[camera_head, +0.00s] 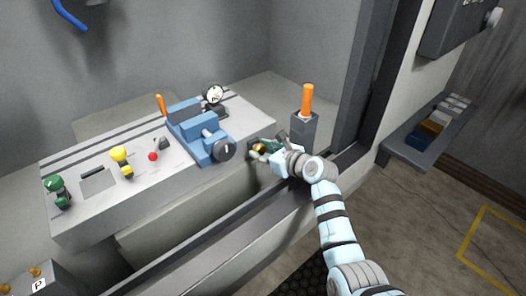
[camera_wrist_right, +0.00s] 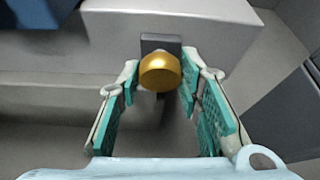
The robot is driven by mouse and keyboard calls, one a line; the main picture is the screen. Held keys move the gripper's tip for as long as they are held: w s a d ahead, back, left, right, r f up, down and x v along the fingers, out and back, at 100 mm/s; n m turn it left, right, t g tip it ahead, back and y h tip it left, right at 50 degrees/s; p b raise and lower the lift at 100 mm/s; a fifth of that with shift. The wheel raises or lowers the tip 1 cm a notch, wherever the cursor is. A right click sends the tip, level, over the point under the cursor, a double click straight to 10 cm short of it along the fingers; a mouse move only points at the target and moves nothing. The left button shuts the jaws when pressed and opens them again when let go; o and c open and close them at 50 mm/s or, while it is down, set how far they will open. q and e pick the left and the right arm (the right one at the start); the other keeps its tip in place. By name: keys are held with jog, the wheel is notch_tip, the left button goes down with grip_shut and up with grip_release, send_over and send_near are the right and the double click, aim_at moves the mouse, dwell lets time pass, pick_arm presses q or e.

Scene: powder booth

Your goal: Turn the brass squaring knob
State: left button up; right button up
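The brass squaring knob (camera_wrist_right: 160,71) is a round gold knob on a dark square plate on the front face of the grey bench. It shows clearly in the right wrist view, and a small part of it shows in the head view (camera_head: 259,147). My right gripper (camera_wrist_right: 159,80) is open, with its green-padded fingers on either side of the knob. A gap seems to show between the left finger and the knob; the right fingertip is close to it, and I cannot tell whether it touches. In the head view my right gripper (camera_head: 262,150) partly hides the knob. My left gripper is not in view.
A blue vise (camera_head: 198,130) and a dial gauge (camera_head: 214,95) stand on the grey bench (camera_head: 105,200). A grey holder with an orange handle (camera_head: 307,100) stands just behind my right gripper. Green, yellow and red controls sit at the left. A dark frame post rises at the right.

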jog(key=shift+c, duration=0.5)
jog(key=shift+m, duration=0.3)
jog(key=shift+w+d+m+g+y+p, duration=0.15)
jog(key=shift+m+g+y+p, duration=0.35)
jog(key=shift+m+y, duration=0.3)
jog(key=shift+d+f+m+g+y+b, duration=0.1)
jog(key=shift+m+g+y+b, duration=0.25)
jog(key=shift+m+y, duration=0.65)
jog(key=shift+m, duration=0.3)
jog(key=o, duration=1.2)
jog(key=shift+c, duration=0.2)
